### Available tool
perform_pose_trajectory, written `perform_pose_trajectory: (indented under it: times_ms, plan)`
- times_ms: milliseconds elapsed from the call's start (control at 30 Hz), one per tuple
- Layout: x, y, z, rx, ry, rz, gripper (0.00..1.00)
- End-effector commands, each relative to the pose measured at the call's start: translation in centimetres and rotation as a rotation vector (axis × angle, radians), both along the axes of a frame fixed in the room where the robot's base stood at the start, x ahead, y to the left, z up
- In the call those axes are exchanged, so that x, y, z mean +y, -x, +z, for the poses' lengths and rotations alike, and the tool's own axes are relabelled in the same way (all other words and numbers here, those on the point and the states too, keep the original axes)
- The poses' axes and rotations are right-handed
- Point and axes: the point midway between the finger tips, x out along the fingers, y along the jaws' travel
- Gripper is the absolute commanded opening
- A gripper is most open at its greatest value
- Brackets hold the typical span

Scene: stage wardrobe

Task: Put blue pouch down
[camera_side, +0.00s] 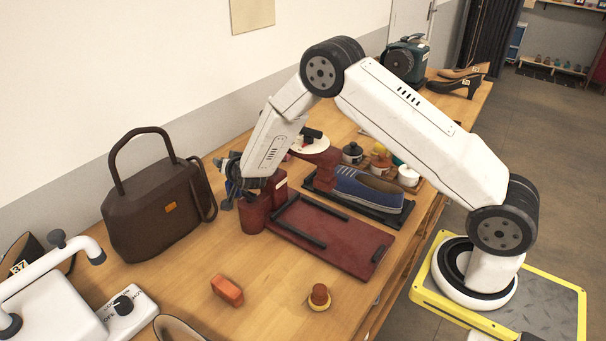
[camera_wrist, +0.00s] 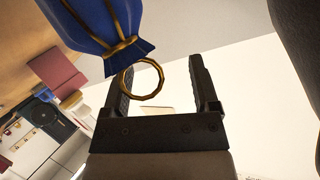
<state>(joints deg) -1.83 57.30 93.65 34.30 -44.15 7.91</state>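The blue pouch (camera_wrist: 85,22) fills the upper left of the wrist view, with a gold tie around its gathered neck. A gold ring (camera_wrist: 160,78) at its neck lies in the gap between my fingers, closest to the left finger. I cannot tell if they touch. My gripper (camera_wrist: 160,82) is open, with a wide gap and neither finger pressing on the ring from both sides. In the side view my gripper (camera_side: 229,168) is low over the table, between the brown handbag and the red cup.
A brown handbag (camera_side: 150,215) stands left of my gripper. A dark red cup (camera_side: 252,215) and box are close on its right, beside a red tray (camera_side: 335,245). A blue shoe (camera_side: 365,190) lies beyond. An orange block (camera_side: 227,290) lies in front; wood around it is bare.

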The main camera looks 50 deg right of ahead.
Motion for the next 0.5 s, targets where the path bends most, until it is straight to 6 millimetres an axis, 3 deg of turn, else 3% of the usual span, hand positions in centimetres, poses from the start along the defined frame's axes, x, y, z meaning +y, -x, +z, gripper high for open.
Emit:
perform_pose_trajectory:
  times_ms: [500]
  plan:
    - [-0.01,-0.03,0.85,-0.002,0.0,-0.001,0.76]
